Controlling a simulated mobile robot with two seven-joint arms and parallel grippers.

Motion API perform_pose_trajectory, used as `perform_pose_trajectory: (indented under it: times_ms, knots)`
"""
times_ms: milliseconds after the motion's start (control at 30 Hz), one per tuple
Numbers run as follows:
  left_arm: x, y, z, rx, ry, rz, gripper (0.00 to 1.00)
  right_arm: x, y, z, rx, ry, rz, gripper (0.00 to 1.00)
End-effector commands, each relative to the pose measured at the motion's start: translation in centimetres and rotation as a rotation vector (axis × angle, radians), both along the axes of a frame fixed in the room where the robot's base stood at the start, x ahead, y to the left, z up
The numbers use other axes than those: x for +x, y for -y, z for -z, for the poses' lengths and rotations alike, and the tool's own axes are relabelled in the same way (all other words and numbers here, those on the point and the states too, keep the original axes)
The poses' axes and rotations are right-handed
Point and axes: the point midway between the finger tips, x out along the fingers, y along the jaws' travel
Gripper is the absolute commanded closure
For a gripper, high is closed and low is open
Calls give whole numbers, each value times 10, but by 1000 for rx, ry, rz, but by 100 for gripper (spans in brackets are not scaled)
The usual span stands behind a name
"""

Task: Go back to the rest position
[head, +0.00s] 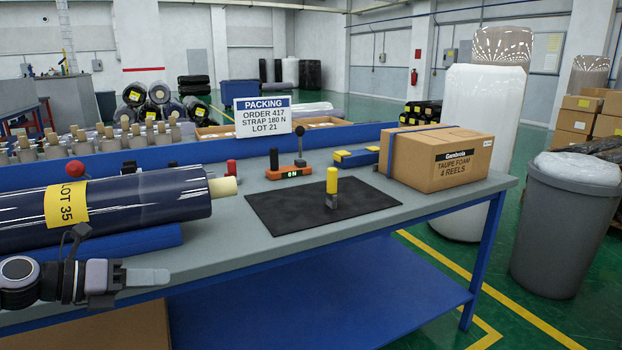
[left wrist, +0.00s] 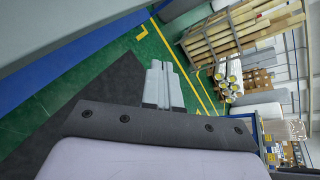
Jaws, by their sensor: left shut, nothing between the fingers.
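My left gripper (head: 150,278) is at the lower left of the head view, in front of the table's near edge. Its fingers are together and hold nothing. In the left wrist view the closed fingers (left wrist: 157,68) point out over the green floor, clear of any object. My right gripper is in neither view. The packing table (head: 215,255) has a grey top and a blue frame. The dark wrapped roll (head: 130,208) with a yellow LOT 35 label lies on it, behind my left gripper.
A black mat (head: 290,222) bears a small yellow-topped tool (head: 332,185). A strapped cardboard box (head: 435,160) sits at the table's right end. An orange device (head: 287,171) and a PACKING sign (head: 263,117) stand behind the mat. A grey bin (head: 565,230) stands right of the table.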

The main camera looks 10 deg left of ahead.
Motion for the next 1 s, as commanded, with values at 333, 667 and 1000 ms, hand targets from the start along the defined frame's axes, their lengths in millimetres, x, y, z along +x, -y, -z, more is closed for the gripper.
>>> perform_pose_trajectory:
  times_ms: [333,667,1000]
  knots:
    - [-27,70,107,-831,-300,-386,100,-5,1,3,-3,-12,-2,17]
    - [-92,123,209,-1495,-717,-898,100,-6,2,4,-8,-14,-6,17]
    - [-173,191,272,-1941,-1124,-1375,100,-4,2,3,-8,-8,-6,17]
